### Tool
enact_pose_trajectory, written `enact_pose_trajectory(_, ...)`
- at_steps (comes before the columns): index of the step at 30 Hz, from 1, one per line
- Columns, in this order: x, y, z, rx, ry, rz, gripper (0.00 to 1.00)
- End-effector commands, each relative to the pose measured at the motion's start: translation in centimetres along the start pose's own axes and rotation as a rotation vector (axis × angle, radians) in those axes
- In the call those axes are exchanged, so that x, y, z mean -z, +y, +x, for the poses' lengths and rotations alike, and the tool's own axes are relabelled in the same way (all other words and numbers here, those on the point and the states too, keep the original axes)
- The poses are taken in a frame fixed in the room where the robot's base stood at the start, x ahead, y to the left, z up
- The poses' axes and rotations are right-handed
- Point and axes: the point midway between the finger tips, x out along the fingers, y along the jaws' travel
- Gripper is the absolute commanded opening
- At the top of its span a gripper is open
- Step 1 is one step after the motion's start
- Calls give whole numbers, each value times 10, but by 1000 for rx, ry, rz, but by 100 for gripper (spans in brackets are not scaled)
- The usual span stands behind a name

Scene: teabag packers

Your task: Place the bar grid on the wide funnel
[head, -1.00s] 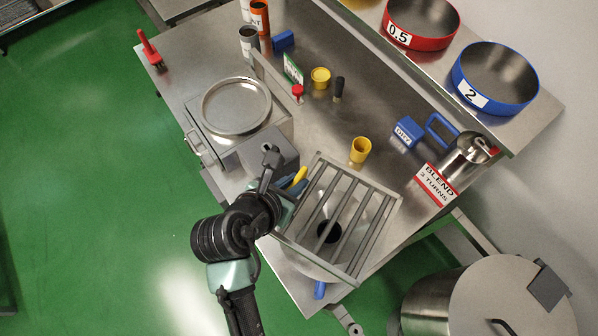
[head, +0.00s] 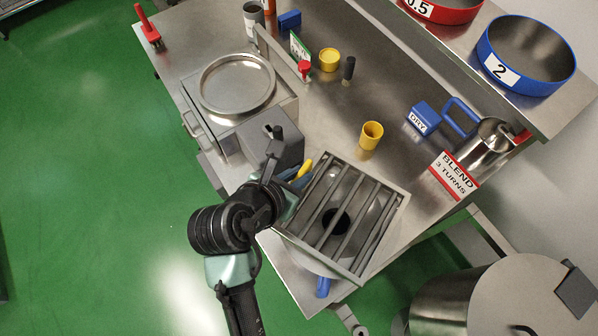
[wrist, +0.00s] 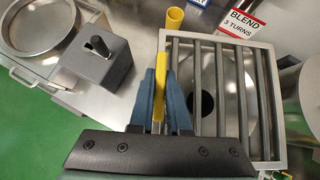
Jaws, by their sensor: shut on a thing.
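The bar grid (head: 372,170) is a square grey metal frame with several parallel bars. It lies over the wide funnel (wrist: 232,75), whose dark hole shows between the bars in both views. I cannot tell whether the frame touches the funnel rim or is held a little above it. My gripper (head: 297,182) is at the grid's left side. In the wrist view its blue fingers (wrist: 160,85) are shut on a yellow grip (wrist: 158,70) beside the frame's left edge. The join between grip and frame is partly hidden by the fingers.
A grey box with a black knob (head: 272,155) stands close left of my gripper. A yellow cup (head: 371,133) stands behind the grid. The BLEND sign (head: 453,174) and a metal jug (head: 484,145) are to the right. A steel drum (head: 470,290) stands at lower right.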

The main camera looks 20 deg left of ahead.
Motion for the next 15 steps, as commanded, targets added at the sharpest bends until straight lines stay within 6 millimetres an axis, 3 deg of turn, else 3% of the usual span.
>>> enact_pose_trajectory(15,1,0,2,0,-3,-1,0)
